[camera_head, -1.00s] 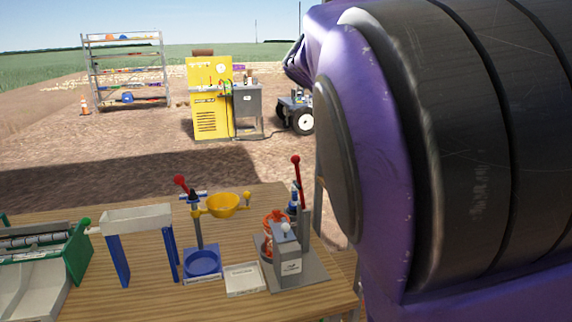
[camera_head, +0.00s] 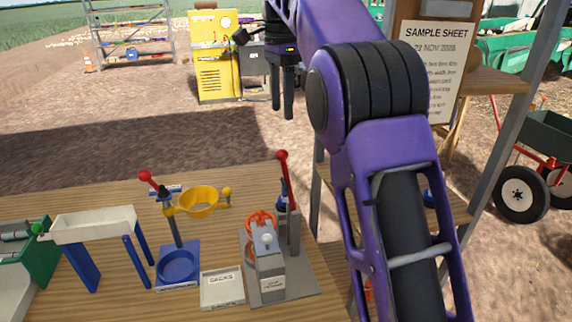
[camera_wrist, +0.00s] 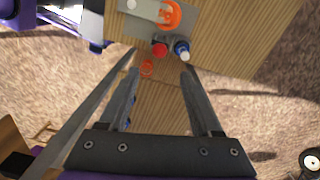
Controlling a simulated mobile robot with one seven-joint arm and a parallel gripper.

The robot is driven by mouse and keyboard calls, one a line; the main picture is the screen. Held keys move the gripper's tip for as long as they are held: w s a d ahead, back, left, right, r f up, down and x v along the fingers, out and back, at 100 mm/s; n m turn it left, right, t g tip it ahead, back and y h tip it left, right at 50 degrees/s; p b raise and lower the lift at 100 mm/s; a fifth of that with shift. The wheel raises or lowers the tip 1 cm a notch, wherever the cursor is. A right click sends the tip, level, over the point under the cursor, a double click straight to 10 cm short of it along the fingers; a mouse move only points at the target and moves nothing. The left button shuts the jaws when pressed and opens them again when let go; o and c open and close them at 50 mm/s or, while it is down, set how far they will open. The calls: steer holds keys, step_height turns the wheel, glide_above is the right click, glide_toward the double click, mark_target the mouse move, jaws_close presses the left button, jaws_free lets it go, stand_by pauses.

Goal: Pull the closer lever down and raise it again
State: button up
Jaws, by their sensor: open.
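The closer (camera_head: 270,288) is a grey device at the table's right end, with an orange part behind its front block. Its lever has a red knob (camera_head: 281,156) and stands nearly upright at the raised end, leaning slightly left. My gripper (camera_head: 282,113) hangs above and beyond the knob in the head view, fingers pointing down, open and empty. In the wrist view the red knob (camera_wrist: 159,49) shows past the fingertips, between my gripper's (camera_wrist: 159,72) two fingers in sideways position. The knob is not held. A blue part (camera_wrist: 182,49) stands close beside it.
A blue stand (camera_head: 178,268) with a yellow bowl (camera_head: 197,203) and another red-knobbed lever (camera_head: 146,176) is left of the closer. A white sacks tray (camera_head: 221,290) lies between them. A wooden post with a sample sheet (camera_head: 437,65) stands right.

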mark_target(287, 183)
steer(key=f, duration=1.7)
steer(key=shift+s+f, duration=0.1)
steer(key=shift+s, duration=0.25)
steer(key=shift+c, duration=0.2)
jaws_close()
stand_by(0.4)
